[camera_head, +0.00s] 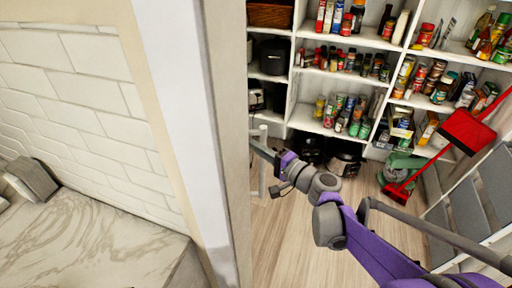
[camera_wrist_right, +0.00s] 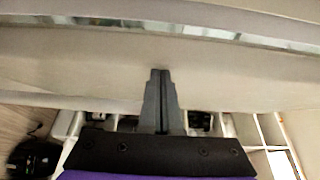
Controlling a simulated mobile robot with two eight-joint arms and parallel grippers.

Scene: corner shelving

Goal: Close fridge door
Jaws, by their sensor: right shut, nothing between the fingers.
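No fridge door can be made out for certain in the head view. In the right wrist view a broad pale panel (camera_wrist_right: 90,72) with a shiny strip along it spans the picture in front of the fingers; I cannot tell if it is the fridge door. My right gripper (camera_wrist_right: 160,75) is shut and empty, its tips against or just short of this panel; contact cannot be told. In the head view my right arm reaches in from the lower right, and the right gripper (camera_head: 258,147) is beside the wall edge, its tips partly hidden. My left gripper is not in view.
A white and grey wall edge (camera_head: 195,120) divides the head view. Left of it is a marble counter (camera_head: 90,245) below white tiles. Right of it, white shelves (camera_head: 315,83) hold jars, bottles and pots. A red broom and dustpan (camera_head: 465,130) stand at the right. Wooden floor (camera_head: 285,240) shows below.

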